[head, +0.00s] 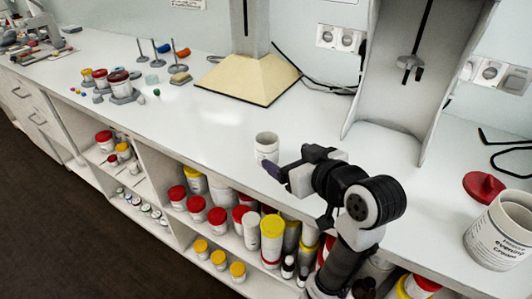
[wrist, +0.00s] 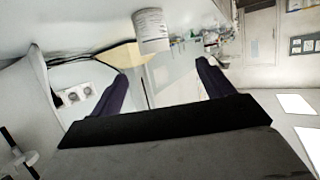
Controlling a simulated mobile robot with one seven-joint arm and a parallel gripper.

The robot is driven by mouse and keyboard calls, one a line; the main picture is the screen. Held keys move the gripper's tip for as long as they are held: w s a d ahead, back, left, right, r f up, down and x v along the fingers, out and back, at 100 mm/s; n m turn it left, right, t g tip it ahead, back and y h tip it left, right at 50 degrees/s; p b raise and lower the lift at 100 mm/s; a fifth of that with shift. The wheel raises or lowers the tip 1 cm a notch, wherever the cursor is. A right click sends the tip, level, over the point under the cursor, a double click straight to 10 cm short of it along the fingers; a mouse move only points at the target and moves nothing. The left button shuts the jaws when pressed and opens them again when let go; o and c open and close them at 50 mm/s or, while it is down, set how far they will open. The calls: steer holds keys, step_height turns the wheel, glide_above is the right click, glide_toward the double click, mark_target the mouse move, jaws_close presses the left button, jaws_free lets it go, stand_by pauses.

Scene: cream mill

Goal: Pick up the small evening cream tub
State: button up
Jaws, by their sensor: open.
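A small white open-topped tub (head: 266,147) stands upright on the white counter near its front edge. Its label is too small to read in the head view. My gripper (head: 272,170) is beside it, close in front and slightly to the right, with its dark purple fingers pointing toward the tub's side. In the wrist view the fingers of my gripper (wrist: 161,72) are spread wide with nothing between them. The tub (wrist: 151,30) appears there beyond the fingertips, and contact is not visible. A larger white tub (head: 500,235) labelled evening cream stands at the far right.
A red lid (head: 484,186) lies near the large tub. A cream-coloured stand base (head: 248,79) and a grey upright machine (head: 405,80) stand behind. Shelves below hold several red- and yellow-lidded jars (head: 272,235).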

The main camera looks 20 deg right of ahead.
mark_target(273, 147)
steer(key=shift+s+d+f, duration=0.3)
steer(key=shift+s, duration=0.05)
steer(key=shift+w+f, duration=0.2)
steer(key=shift+w, duration=0.15)
steer(key=x, duration=0.7)
steer(key=shift+w+f+p, duration=0.15)
steer(key=shift+w+p, duration=0.1)
steer(key=shift+p, duration=0.1)
steer(key=x, duration=0.2)
steer(key=p+x, duration=0.1)
steer(key=x, duration=0.1)
steer(key=shift+w+d, duration=0.2)
steer(key=shift+w, duration=0.05)
steer(key=shift+w+f+p, duration=0.1)
steer(key=shift+w+p, duration=0.2)
steer(key=shift+w, duration=0.15)
steer(key=c, duration=1.1)
steer(key=shift+o, duration=0.2)
